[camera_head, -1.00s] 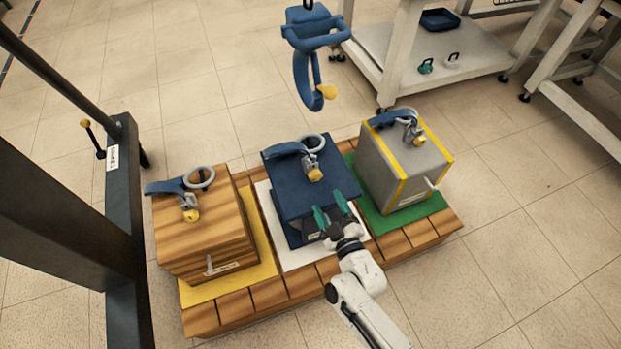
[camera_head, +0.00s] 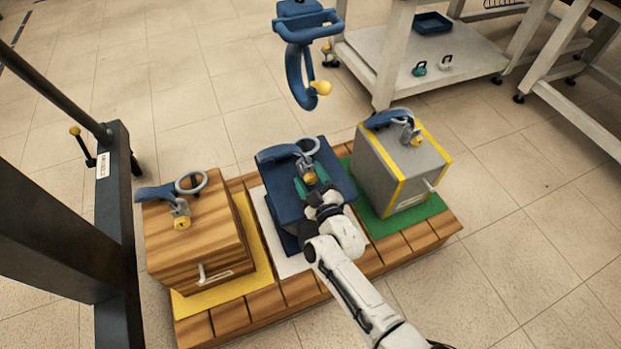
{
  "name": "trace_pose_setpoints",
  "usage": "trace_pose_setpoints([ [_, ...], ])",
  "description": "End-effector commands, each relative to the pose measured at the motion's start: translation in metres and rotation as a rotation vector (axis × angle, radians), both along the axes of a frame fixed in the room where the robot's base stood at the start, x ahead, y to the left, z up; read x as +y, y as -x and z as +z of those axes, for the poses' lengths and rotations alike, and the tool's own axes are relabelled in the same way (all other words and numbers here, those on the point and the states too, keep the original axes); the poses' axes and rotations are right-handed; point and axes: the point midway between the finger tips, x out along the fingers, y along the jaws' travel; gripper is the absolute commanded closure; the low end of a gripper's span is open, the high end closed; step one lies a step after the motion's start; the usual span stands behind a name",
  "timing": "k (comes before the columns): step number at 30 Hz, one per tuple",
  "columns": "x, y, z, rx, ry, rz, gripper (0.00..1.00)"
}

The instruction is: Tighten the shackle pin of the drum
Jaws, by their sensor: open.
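Three loads stand side by side, each with a blue strap, a grey ring and a shackle with a yellow pin head on top. The middle one, a dark blue load (camera_head: 277,207), seems to be the drum, though its top looks square. Its shackle (camera_head: 305,164) has a yellow pin head (camera_head: 310,178) facing me. My gripper (camera_head: 313,185) is open, with its green fingers either side of and just below this pin head. I cannot tell whether they touch it. The gripper body hides part of the blue load's front.
A wooden crate (camera_head: 190,245) stands left on a yellow mat, and a grey yellow-edged box (camera_head: 390,172) right on a green mat. All rest on a wooden pallet (camera_head: 240,316). A blue hook (camera_head: 298,75) hangs beyond. A dark frame (camera_head: 118,220) stands at left.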

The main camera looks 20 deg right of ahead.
Motion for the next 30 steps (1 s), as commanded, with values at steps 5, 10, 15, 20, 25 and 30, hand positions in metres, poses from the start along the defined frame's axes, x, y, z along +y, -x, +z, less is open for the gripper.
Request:
trace_pose_setpoints([
  [5,0.0002,0.0003,-0.0001,0.0,0.0,0.0,0.46],
  [10,0.0002,0.0004,-0.0001,0.0,0.0,0.0,0.63],
  [15,0.0004,0.0004,0.0,0.0,0.0,0.0,0.79],
  [20,0.0007,0.0002,0.0005,-0.002,0.0,0.001,0.91],
  [25,0.0011,0.0,0.0012,-0.002,-0.004,0.002,0.91],
  [30,0.0014,-0.0002,0.0017,-0.004,-0.09,0.003,0.91],
])
